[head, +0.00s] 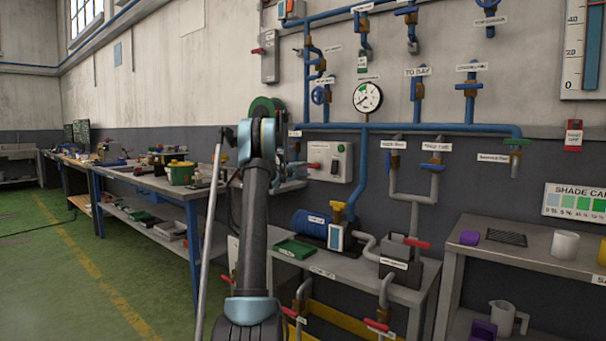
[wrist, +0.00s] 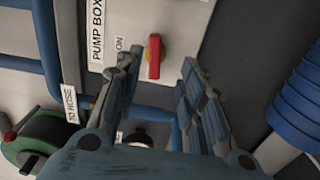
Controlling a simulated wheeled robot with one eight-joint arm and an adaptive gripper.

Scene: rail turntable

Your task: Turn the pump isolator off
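The pump isolator is a red handle on a yellow base (wrist: 154,57), on the light grey pump box (wrist: 190,15). In the head view my arm largely hides the gripper.
Blue pipes (head: 400,128) run above the box, and a blue pump motor (head: 312,223) sits on the bench below. A grey wall box (head: 270,55) with another red handle is at upper left. A green reel (wrist: 55,135) is near my gripper.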

